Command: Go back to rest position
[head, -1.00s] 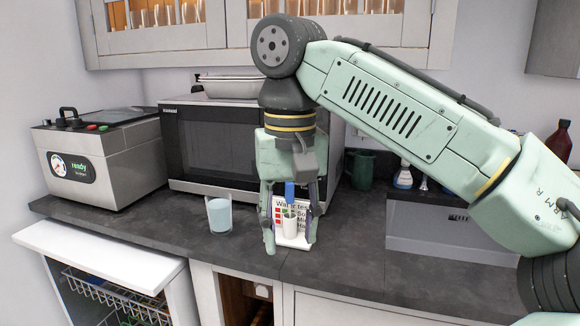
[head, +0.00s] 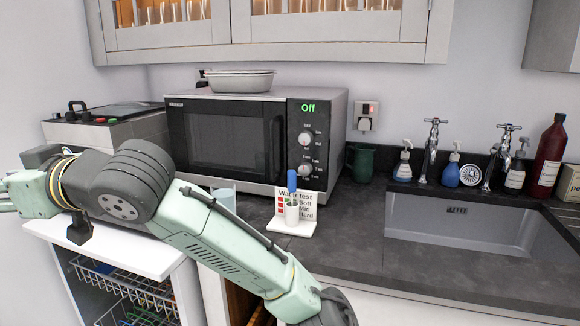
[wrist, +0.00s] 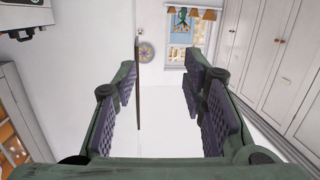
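My gripper (wrist: 165,85) is open and empty in the wrist view, its two padded fingers wide apart. It points into the room, away from the counter. In the head view my arm reaches across the front of the counter to the left, and the fingertips are outside the left edge. The water test card (head: 306,205) stands upright on the counter right of the arm, with a white holder (head: 291,212) in front and a blue-topped stick (head: 291,182) in it. A cup of pale blue liquid (head: 224,197) is partly hidden behind my arm.
A microwave (head: 240,140) reading "Off" stands at the back with a metal tray (head: 239,80) on top. The sink (head: 460,228), taps and bottles are at right. White cupboards (wrist: 275,55) line the room's right side.

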